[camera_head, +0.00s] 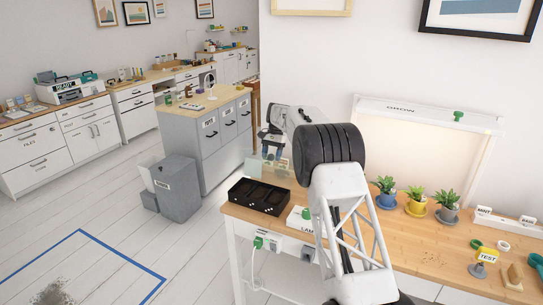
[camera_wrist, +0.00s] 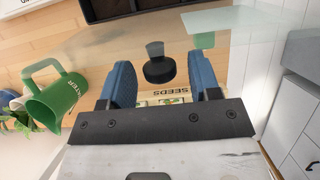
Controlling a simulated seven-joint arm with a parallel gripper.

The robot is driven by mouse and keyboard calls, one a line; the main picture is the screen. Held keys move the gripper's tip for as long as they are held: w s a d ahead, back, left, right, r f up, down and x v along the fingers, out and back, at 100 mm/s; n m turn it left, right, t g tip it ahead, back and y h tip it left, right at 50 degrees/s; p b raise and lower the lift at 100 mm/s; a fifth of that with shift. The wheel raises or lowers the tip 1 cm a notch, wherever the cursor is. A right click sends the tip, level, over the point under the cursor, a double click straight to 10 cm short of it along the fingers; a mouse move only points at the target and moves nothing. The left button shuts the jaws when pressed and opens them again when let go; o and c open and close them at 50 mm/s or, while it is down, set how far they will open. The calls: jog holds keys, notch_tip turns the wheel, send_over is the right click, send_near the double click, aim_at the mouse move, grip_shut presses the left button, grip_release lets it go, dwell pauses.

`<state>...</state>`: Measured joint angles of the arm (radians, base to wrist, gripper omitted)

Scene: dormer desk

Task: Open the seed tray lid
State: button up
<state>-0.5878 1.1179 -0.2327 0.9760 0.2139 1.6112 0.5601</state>
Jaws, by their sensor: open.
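The seed tray's clear lid (camera_wrist: 105,50) fills much of the wrist view, with a round black knob (camera_wrist: 158,70) standing on it. A label reading SEEDS (camera_wrist: 183,93) shows just below the knob, partly behind my gripper. My gripper (camera_wrist: 161,75) is open, its two blue fingers on either side of the knob with a gap at each side. In the head view my gripper (camera_head: 276,151) points down at the far left end of the desk, over the see-through tray (camera_head: 262,168). The tray is mostly hidden there by my arm and looks closed.
A green watering can (camera_wrist: 55,97) stands left in the wrist view. A black compartment box (camera_head: 259,196) and a white LAMP box (camera_head: 298,218) are nearer on the desk (camera_head: 420,250). Potted plants (camera_head: 416,203) stand to the right. A grey cabinet (camera_head: 208,135) stands beyond the desk.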

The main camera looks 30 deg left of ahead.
grip_shut()
jog(key=shift+s+r, duration=0.15)
jog(key=shift+s, duration=0.05)
dwell(0.3)
jog(key=shift+s+r+t, duration=0.2)
jog(key=shift+s+t, duration=0.3)
jog(key=shift+t, duration=0.05)
jog(key=shift+s+r+t, duration=0.15)
jog(key=shift+s+t, duration=0.3)
jog(key=shift+t, duration=0.1)
grip_release()
